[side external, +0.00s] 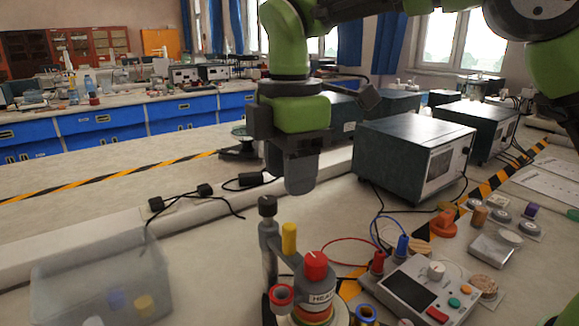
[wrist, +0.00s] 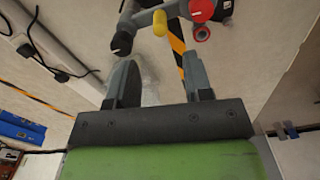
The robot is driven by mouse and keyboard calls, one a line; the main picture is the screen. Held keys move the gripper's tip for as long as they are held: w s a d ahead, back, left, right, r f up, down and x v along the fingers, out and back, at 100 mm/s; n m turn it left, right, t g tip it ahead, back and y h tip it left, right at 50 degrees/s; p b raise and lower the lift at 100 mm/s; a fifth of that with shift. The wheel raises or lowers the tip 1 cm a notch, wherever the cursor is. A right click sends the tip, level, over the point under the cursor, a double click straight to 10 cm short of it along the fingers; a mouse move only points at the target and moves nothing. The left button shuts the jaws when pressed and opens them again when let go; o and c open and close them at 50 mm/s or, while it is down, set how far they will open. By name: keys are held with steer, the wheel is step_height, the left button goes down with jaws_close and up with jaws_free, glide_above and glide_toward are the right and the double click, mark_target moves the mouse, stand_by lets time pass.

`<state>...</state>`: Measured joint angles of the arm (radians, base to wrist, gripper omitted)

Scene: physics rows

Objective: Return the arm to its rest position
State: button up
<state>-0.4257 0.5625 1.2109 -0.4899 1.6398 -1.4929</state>
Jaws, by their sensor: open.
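My gripper (side external: 300,176) hangs from the green arm above the bench, near the middle of the side view. In the wrist view my gripper (wrist: 160,85) shows two grey fingers set apart with nothing between them. The same stand's yellow peg (wrist: 160,22) shows ahead of the fingers in the wrist view.
A clear bin (side external: 100,280) with small coloured pieces stands at front left. A meter box (side external: 420,290) with cables and several small parts lie at right. Dark instrument boxes (side external: 413,158) stand behind. The bench (side external: 110,215) at left is mostly clear apart from a black cable.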

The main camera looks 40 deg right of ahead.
steer(key=shift+s+d+r+m, duration=0.1)
steer(key=shift+d+r+m, duration=0.15)
steer(key=shift+r+m, duration=0.05)
steer(key=s+d+r+m+t+y, duration=0.1)
steer(key=s+d+m+t, duration=0.2)
steer(key=s+d+m, duration=0.3)
steer(key=s+d+r+m+t+y, duration=0.1)
steer(key=s+d+m+t, duration=0.3)
steer(key=s+m, duration=0.8)
steer(key=shift+s+d+r+m, duration=0.15)
steer(key=shift+d+r+m, duration=0.5)
steer(key=shift+d+m, duration=0.3)
steer(key=shift+a, duration=0.1)
stand_by(0.3)
